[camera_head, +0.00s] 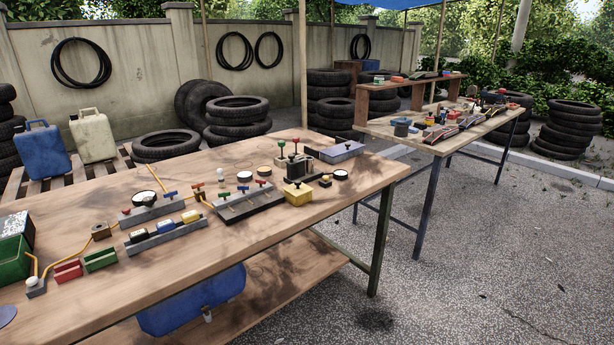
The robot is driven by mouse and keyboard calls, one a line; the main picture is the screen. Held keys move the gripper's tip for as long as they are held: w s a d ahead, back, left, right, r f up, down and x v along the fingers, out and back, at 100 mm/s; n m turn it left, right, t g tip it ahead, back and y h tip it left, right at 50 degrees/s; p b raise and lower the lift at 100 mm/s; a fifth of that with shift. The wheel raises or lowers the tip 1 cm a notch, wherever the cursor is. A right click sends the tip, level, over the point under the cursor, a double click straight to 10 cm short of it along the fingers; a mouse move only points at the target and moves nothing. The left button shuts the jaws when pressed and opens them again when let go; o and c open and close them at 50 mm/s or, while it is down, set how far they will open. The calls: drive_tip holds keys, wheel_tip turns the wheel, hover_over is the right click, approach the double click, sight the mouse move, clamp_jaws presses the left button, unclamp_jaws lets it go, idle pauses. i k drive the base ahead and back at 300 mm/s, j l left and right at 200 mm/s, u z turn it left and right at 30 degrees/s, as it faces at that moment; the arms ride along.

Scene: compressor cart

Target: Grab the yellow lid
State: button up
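A small yellow box-shaped piece (298,193) sits near the right end of the near wooden table (240,245). Its top looks flat with a small knob, and I cannot tell whether this top is a separate lid. My gripper is not in view.
A dark block with coloured T-handles (248,202) stands left of the yellow box, and a metal block with upright levers (296,165) behind it. Green and red trays lie at left. A second cluttered table (440,140) stands at back right. Paved ground at right is clear.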

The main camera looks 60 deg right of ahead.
sight(297, 189)
drive_tip(key=l+u, duration=0.15)
drive_tip(key=l, duration=4.45)
drive_tip(key=i+j, duration=0.3)
drive_tip(key=j, duration=0.2)
